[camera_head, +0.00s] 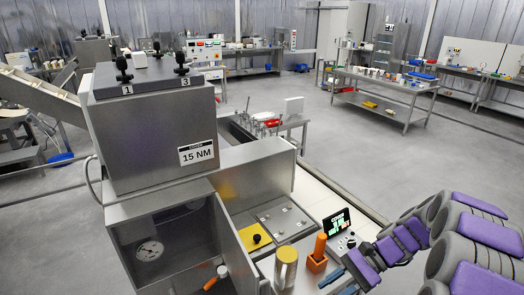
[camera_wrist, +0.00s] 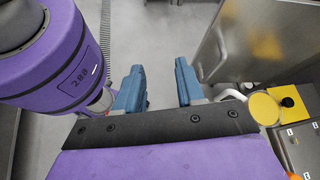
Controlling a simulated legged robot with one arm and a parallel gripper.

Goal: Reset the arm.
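My arm (camera_head: 475,235), purple and grey, reaches in from the right edge in the head view, folded close to the camera. My gripper (camera_head: 341,283) is low in that view, beside the steel machine's front ledge. In the wrist view my gripper (camera_wrist: 158,82) shows two blue fingers set well apart, with only grey floor visible between them. It is open and holds nothing. A purple link of my arm marked 280 (camera_wrist: 75,65) is close on the left of the wrist view.
A yellow-topped cylinder (camera_head: 286,265), an orange-handled tool (camera_head: 318,250) and a small display (camera_head: 337,222) are near my gripper.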

